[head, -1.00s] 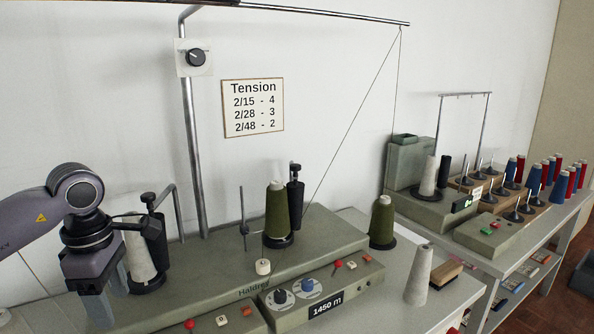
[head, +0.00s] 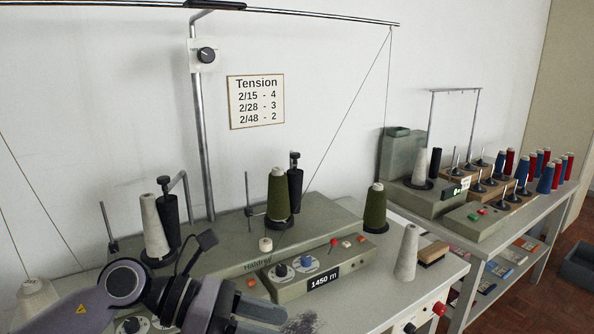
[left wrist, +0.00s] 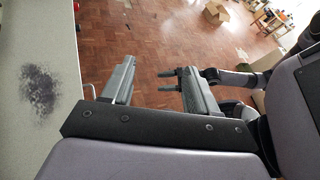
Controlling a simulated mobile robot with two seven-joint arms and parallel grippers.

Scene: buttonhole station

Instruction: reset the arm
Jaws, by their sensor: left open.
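My left gripper (head: 262,314) is low at the front of the winder table in the head view, its fingers apart and nothing between them. In the left wrist view its two grey fingers (left wrist: 158,86) stand apart above the floor, beside the table edge. A dark arm with small prongs, which looks like my right one, shows beyond them; its jaw state is unclear.
The grey winder (head: 325,227) carries a green cone (head: 278,200). Dark lint (left wrist: 39,91) lies on the tabletop (left wrist: 50,25). A shelf table (head: 530,217) stands at right.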

